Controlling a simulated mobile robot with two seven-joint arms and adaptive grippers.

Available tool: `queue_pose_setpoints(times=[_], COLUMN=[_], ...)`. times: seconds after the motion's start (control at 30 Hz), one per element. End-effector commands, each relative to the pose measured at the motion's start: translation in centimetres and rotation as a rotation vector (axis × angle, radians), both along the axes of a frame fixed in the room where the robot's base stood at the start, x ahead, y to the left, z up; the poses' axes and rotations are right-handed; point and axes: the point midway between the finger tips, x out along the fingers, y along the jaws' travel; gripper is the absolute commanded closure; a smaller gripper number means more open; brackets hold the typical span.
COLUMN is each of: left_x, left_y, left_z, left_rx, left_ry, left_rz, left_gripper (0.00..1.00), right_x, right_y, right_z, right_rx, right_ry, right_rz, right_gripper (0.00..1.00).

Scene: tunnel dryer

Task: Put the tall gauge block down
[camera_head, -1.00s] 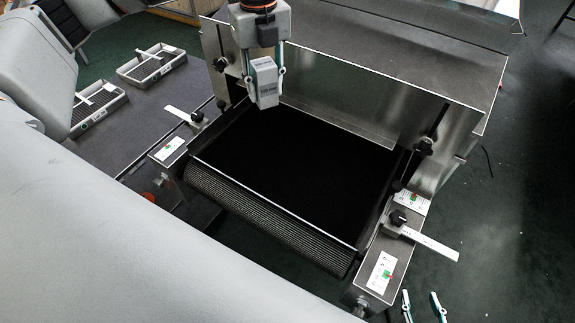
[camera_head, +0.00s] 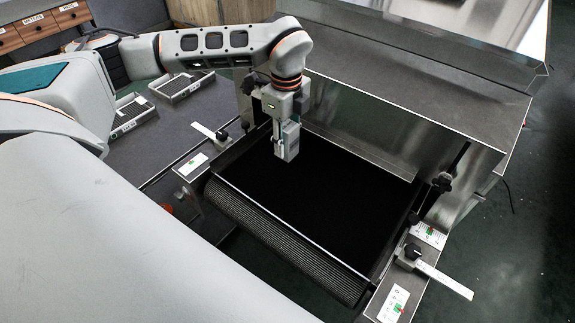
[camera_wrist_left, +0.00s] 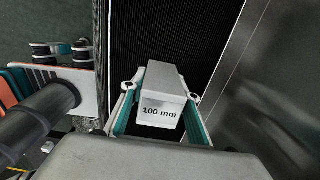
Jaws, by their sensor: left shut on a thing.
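My left gripper (camera_head: 286,142) is shut on the tall gauge block (camera_head: 291,136), a grey upright block, over the back left part of the black conveyor belt (camera_head: 330,205). In the left wrist view the block (camera_wrist_left: 160,82) sits between the two teal-edged fingers and its near face reads "100 mm". I cannot tell whether its lower end touches the belt. My right gripper is out of view.
The metal dryer housing (camera_head: 420,95) stands right behind the block. Adjuster clamps with white scales flank the belt, one at left (camera_head: 210,132) and one at right (camera_head: 443,280). The belt's middle and front are clear. Trays (camera_head: 186,87) lie at back left.

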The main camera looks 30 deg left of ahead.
Motion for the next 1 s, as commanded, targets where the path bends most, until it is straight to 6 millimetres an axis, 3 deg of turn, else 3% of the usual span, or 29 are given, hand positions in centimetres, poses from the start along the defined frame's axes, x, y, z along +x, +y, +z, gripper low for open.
queue_pose_setpoints(times=[0.2, 0.47, 0.7, 1.0], left_x=[0.0, 0.1, 0.0, 0.1], left_y=[0.0, 0.0, -0.1, 0.0], left_z=[-3.7, -5.3, -8.4, -8.9], left_rx=[0.000, 0.000, -0.001, 0.000], left_ry=[-0.001, -0.001, -0.001, -0.003], left_rz=[-0.001, 0.000, -0.001, -0.001], left_gripper=[1.00, 1.00, 1.00, 1.00], right_x=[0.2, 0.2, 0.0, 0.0], right_y=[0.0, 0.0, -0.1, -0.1], right_z=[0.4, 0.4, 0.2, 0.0], right_rx=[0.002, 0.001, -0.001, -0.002], right_ry=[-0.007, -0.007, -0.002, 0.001], right_rz=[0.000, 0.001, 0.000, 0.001], right_gripper=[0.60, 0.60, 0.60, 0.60])
